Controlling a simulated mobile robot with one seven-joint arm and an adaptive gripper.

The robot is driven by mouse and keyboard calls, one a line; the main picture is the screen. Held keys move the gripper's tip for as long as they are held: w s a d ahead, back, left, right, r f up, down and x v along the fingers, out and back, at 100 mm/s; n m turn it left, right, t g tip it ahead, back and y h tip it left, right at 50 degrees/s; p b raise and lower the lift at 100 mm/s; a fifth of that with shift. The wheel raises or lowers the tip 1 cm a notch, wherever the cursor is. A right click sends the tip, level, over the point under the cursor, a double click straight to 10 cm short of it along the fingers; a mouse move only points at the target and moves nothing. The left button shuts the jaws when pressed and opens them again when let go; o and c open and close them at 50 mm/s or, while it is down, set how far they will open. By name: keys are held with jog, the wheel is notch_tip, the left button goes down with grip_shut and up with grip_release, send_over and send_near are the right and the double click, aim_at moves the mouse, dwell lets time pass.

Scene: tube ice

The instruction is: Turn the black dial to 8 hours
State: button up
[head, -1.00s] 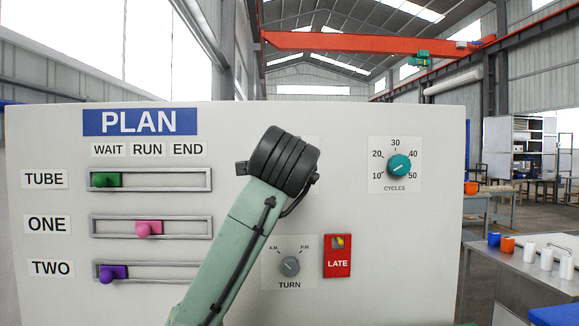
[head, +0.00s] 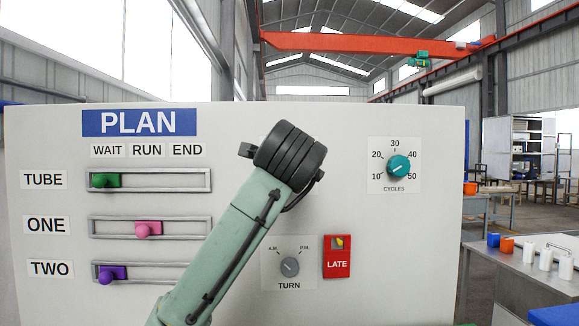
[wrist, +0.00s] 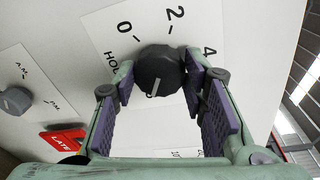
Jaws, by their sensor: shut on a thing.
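The black dial (wrist: 157,72) shows in the wrist view on a white card (wrist: 105,45) with the numbers 0, 2 and 4 and part of a word. A pale line on its face runs toward the lower side of the picture, away from the 2. My gripper (wrist: 160,76) has its purple-padded fingers on either side of the dial, shut on it. Other numbers on the scale, including 8, cannot be seen. In the head view my arm hides the dial and the gripper's fingers.
The panel (head: 380,250) also holds a teal CYCLES dial (head: 398,167), a grey TURN dial (head: 290,266), and a red LATE switch (head: 337,256) close to my arm. Three sliders, green (head: 105,180), pink (head: 148,229) and purple (head: 112,273), are on the left.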

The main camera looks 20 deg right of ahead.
jog(key=shift+r, duration=0.15)
jog(key=o, duration=1.2)
jog(key=shift+c, duration=0.2)
jog(key=v, duration=1.2)
